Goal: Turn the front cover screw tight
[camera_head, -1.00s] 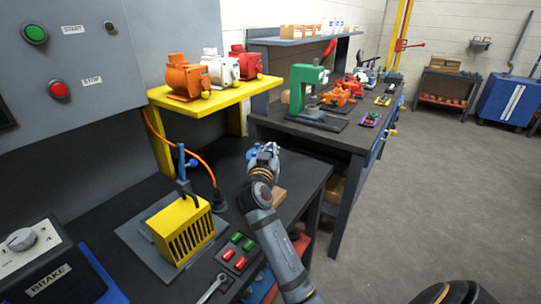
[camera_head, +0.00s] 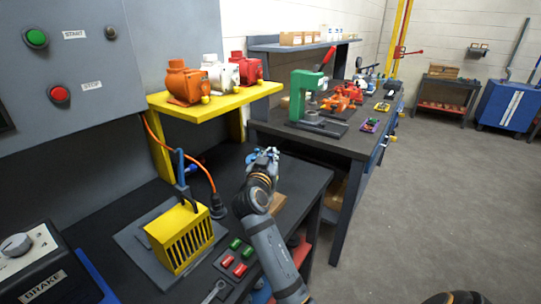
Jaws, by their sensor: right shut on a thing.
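My right gripper (camera_head: 264,155) is above the dark bench (camera_head: 118,214), right of the yellow slotted box (camera_head: 180,238). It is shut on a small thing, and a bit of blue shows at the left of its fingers. The arm and the fingers hide most of what is held, and I cannot tell whether it touches anything else. I cannot make out a front cover screw. Orange (camera_head: 185,83), white (camera_head: 219,73) and red motors (camera_head: 246,66) stand on the yellow shelf (camera_head: 222,96). My left gripper is not in view.
A blue upright holder and an orange cable (camera_head: 192,158) rise behind the yellow box. A button pad (camera_head: 234,259) lies in front of it, and a brake unit (camera_head: 35,270) stands at the left. A green press (camera_head: 306,98) is on the far bench. The floor at right is clear.

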